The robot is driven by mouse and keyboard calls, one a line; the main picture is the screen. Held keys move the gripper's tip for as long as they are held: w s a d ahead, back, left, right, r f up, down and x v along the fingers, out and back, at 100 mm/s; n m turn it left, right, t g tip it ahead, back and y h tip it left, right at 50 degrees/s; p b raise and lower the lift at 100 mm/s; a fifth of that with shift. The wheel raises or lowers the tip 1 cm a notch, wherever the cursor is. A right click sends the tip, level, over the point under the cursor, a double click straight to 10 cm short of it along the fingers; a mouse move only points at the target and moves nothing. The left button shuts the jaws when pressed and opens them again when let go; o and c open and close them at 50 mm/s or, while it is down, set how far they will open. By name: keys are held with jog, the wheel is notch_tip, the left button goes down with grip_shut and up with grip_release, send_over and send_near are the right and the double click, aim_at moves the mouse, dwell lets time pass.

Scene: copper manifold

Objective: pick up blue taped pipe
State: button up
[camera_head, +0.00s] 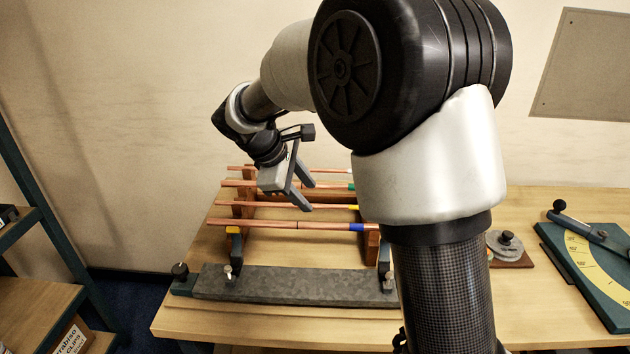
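The blue taped pipe (290,224) is a long copper pipe with a blue band near its right end. It lies crosswise at the front of a wooden rack (245,195); my arm hides what lies beyond its right end. My gripper (308,196) is open with two grey fingers pointing down and right. In the picture it appears above and behind the blue taped pipe, over the middle of the rack. Nothing shows between the fingers. I cannot tell its exact height over the pipes.
Behind it lie a yellow taped pipe (270,204), a green-banded pipe (235,183) and another thin pipe (238,167). A grey metal bar (290,284) with clamps lies in front. A bending gauge (590,270) and round weight (507,246) stand right. Shelves (35,300) stand left.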

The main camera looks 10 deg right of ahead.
notch_tip(320, 180, down, 2)
jog(key=w+n, duration=0.1)
jog(key=w, duration=0.1)
send_near(329, 225)
jog(key=f, duration=0.2)
jog(key=shift+w+d+r+p+x, duration=0.1)
jog(key=shift+p+x, duration=0.2)
jog(key=shift+x, duration=0.75)
jog(key=shift+w+d+r+p+x, duration=0.1)
jog(key=shift+p+x, duration=0.25)
jog(key=shift+x, duration=0.7)
jog(key=shift+w+d+r+p+x, duration=0.15)
jog(key=shift+p+x, duration=0.15)
jog(key=shift+x, duration=0.8)
jog(key=shift+s+f, duration=0.1)
grip_shut()
